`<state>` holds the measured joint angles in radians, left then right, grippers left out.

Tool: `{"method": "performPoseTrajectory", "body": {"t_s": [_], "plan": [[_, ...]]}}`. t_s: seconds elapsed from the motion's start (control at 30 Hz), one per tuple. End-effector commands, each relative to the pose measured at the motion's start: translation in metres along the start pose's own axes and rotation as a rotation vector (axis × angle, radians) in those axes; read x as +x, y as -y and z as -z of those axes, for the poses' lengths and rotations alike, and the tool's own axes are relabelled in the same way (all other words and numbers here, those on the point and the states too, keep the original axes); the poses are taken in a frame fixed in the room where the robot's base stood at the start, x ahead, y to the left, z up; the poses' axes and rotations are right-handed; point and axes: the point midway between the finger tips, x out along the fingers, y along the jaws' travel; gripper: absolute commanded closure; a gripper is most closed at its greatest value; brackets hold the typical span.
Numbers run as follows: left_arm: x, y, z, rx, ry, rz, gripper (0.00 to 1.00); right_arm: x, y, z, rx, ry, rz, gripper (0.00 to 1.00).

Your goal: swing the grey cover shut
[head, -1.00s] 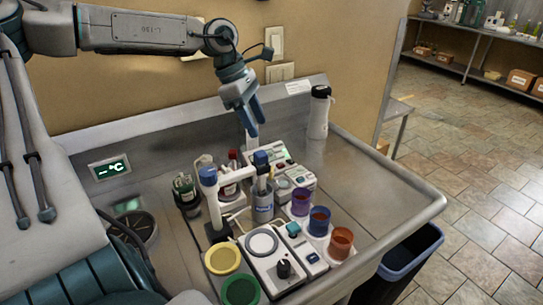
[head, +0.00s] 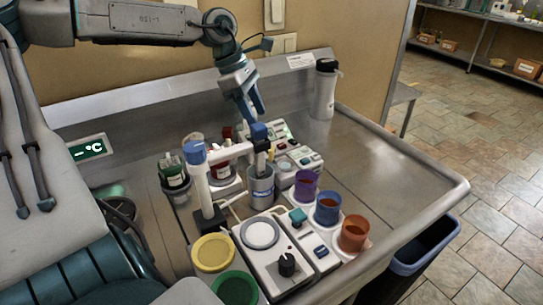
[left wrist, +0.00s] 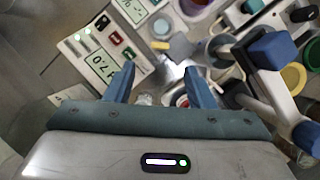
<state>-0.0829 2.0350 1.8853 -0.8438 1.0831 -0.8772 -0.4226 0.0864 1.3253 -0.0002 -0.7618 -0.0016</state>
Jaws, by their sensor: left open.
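My left gripper (head: 252,108) hangs open and empty above the back of the bench, pointing down, just behind the blue-topped stand arm (head: 235,150). In the left wrist view its blue fingers (left wrist: 159,68) are spread, with a white meter (left wrist: 100,57) beyond the left one. A grey bucket (head: 262,188) with a blue label stands under the stand arm. A white instrument (head: 300,160) with a small greenish screen lies below and right of the gripper. I cannot tell which part is the grey cover; stand and gripper partly hide this area. My right gripper is out of view.
A white stirrer (head: 272,262) stands in front, with yellow (head: 213,252) and green (head: 237,289) buckets at its left. Purple (head: 306,184), blue (head: 328,208) and orange (head: 354,233) buckets stand at its right. The right of the bench is clear.

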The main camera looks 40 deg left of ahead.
Motion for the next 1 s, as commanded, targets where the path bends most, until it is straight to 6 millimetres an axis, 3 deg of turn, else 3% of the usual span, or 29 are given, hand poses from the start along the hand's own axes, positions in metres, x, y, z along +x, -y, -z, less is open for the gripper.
{"method": "performPoseTrajectory", "body": {"t_s": [0.23,0.7,1.0], "plan": [[0.017,0.000,0.001,0.000,-0.003,0.003,0.51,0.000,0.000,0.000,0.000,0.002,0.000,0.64],[0.089,0.001,0.002,0.000,-0.004,0.003,0.51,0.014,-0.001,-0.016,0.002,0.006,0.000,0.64],[0.109,0.001,0.001,0.001,-0.001,0.001,0.51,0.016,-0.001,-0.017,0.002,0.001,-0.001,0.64]]}}
